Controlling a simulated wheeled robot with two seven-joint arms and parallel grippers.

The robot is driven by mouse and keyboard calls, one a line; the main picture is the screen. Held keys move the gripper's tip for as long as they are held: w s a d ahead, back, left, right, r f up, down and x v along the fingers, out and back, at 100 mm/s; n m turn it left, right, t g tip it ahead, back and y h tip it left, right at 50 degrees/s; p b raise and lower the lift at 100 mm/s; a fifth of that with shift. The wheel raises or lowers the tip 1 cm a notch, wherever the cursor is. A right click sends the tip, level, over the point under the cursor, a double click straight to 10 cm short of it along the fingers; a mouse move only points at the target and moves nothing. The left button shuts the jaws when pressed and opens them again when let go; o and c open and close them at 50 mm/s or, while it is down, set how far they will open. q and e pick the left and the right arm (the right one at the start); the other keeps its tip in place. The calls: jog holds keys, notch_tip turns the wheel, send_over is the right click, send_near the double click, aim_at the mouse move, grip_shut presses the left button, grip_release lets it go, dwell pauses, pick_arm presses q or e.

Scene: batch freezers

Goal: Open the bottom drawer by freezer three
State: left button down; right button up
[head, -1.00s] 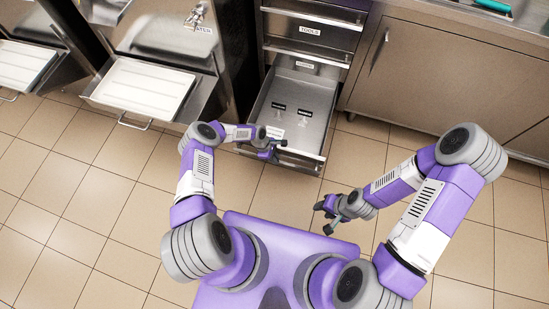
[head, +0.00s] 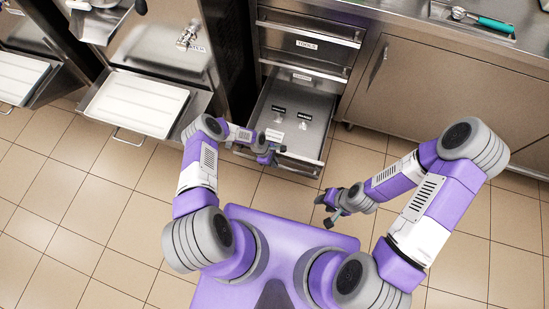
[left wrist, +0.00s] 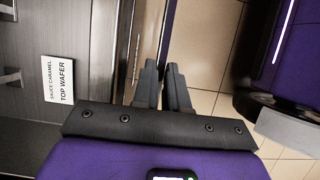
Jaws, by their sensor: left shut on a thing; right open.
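The bottom drawer (head: 319,112) of the metal drawer unit is pulled well out. It holds small items with black labels and a white label card. My left gripper (head: 270,157) is shut at the drawer's front, on the handle side. In the left wrist view its fingers (left wrist: 162,85) are close together beside the drawer's front edge; the handle between them is mostly hidden. My right gripper (head: 330,208) is open and empty, above the floor just right of the drawer's front corner.
The drawer labelled TOOLS (head: 307,44) above is shut. A freezer with a white tray (head: 138,102) juts out to the left. A closed cabinet (head: 440,85) stands to the right. The tiled floor (head: 90,225) on the left is clear.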

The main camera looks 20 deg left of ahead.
pick_arm(q)
jog(key=shift+w, duration=0.1)
dwell(0.3)
jog(key=c, duration=1.2)
grip_release()
jog(key=shift+o, duration=0.2)
jog(key=p+v, duration=0.3)
jog(key=v, duration=0.4)
jog(key=shift+a+r, duration=0.15)
jog(key=shift+r, duration=0.15)
